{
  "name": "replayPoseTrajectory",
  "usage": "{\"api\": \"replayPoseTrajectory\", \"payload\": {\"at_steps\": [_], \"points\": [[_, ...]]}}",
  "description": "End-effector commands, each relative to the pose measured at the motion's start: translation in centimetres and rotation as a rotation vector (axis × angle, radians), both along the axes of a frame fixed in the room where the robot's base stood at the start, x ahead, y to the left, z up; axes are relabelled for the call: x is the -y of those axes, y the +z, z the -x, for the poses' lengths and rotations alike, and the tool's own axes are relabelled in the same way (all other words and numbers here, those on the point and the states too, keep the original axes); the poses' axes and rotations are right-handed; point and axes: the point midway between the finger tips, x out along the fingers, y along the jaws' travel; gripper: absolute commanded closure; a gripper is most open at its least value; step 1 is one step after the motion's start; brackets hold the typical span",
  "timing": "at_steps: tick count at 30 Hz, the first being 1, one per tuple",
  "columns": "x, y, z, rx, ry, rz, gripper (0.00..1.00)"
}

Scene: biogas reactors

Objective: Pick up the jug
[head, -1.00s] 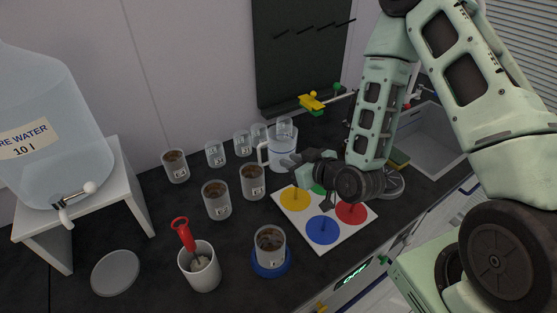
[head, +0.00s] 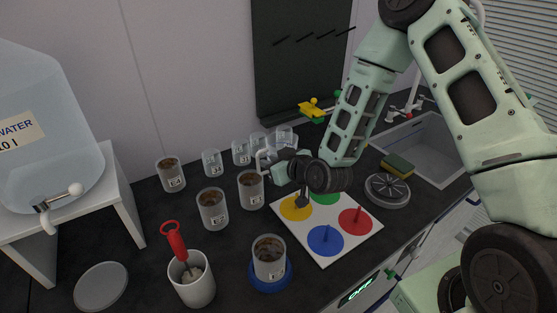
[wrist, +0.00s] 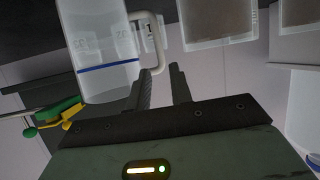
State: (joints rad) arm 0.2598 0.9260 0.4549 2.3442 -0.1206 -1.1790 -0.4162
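The clear jug (head: 284,135) stands at the back of the dark counter, partly hidden behind my gripper. Its white handle (head: 263,160) faces left in the head view. In the wrist view the jug (wrist: 100,45) shows a blue level line, and its handle (wrist: 160,45) is just beyond my fingertips. My gripper (wrist: 161,80) is open, with its two dark fingers apart and the handle's near end in line with the gap. I see no grip on it. In the head view my gripper (head: 279,166) is in front of the jug, its fingertips hard to make out.
Beakers with brown contents (head: 212,208) stand left of the jug, and smaller clear beakers (head: 241,153) beside it. A white board with coloured discs (head: 362,236) lies in front. A yellow-green clamp (head: 312,107) is near behind. A sink (head: 425,150) is at the right.

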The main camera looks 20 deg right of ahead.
Motion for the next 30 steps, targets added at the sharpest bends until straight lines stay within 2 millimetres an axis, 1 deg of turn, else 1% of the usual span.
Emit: {"api": "replayPoseTrajectory", "payload": {"at_steps": [5, 9, 12, 20, 21, 23, 30], "points": [[-0.7, -0.6, -1.7, -0.001, -0.001, -0.003, 0.79], [-1.2, -1.4, -3.3, -0.001, 0.0, -0.002, 0.79], [-1.5, -1.8, -4.1, 0.001, 0.001, -0.002, 0.79], [-1.6, -2.1, -4.3, 0.0, 0.001, 0.0, 0.79], [-1.6, -2.1, -4.3, 0.0, 0.001, 0.0, 0.84], [-1.6, -2.1, -4.3, 0.0, 0.001, 0.0, 1.0], [-1.5, -2.0, -4.4, 0.003, 0.0, 0.0, 1.0]]}}
